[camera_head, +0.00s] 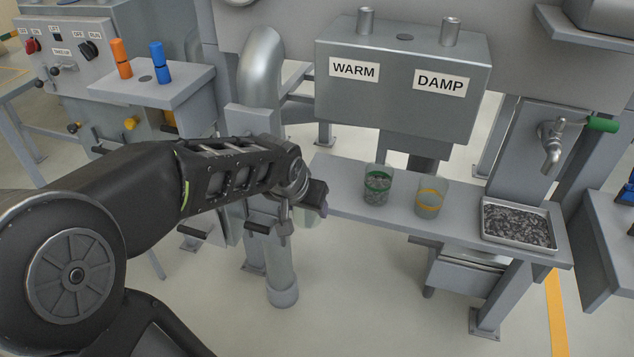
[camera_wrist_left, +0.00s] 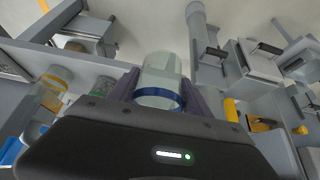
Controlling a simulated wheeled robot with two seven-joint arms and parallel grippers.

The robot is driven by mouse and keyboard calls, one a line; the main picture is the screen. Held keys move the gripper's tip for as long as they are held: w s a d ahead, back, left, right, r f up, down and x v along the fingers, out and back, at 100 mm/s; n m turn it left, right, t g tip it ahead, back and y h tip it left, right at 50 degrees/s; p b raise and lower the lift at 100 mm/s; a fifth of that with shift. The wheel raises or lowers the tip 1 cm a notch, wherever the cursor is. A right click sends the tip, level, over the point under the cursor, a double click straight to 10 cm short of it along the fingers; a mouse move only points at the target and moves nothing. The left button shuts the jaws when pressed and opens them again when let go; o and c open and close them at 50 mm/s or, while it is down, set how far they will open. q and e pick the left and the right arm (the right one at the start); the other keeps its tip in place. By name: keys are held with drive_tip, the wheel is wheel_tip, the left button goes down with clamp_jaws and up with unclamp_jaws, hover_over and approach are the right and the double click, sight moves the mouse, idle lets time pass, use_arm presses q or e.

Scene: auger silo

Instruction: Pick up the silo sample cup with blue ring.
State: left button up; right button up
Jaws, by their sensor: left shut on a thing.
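The clear sample cup with the blue ring (camera_wrist_left: 161,84) is between the two fingers of my left gripper (camera_wrist_left: 158,92) in the left wrist view. The gripper is shut on it. In the head view my left gripper (camera_head: 308,200) is just left of the bench's left end, and the pale cup (camera_head: 308,218) shows only in part beneath it. The ring is hidden there. A green-ringed cup (camera_head: 377,185) holding grey grains and a yellow-ringed cup (camera_head: 430,197) stand on the bench. My right gripper is in neither view.
The bench (camera_head: 340,178) also bears a metal tray (camera_head: 517,226) of dark grains at right. A box labelled WARM and DAMP (camera_head: 400,85) hangs above. A tap (camera_head: 553,145) is at right. A side table with orange and blue pegs (camera_head: 160,85) stands at back left.

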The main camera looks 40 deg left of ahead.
sight(302, 220)
use_arm(q)
drive_tip(key=shift+s+d, duration=0.3)
drive_tip(key=shift+s, duration=0.55)
drive_tip(key=shift+s+d, duration=0.3)
drive_tip(key=shift+s, duration=0.5)
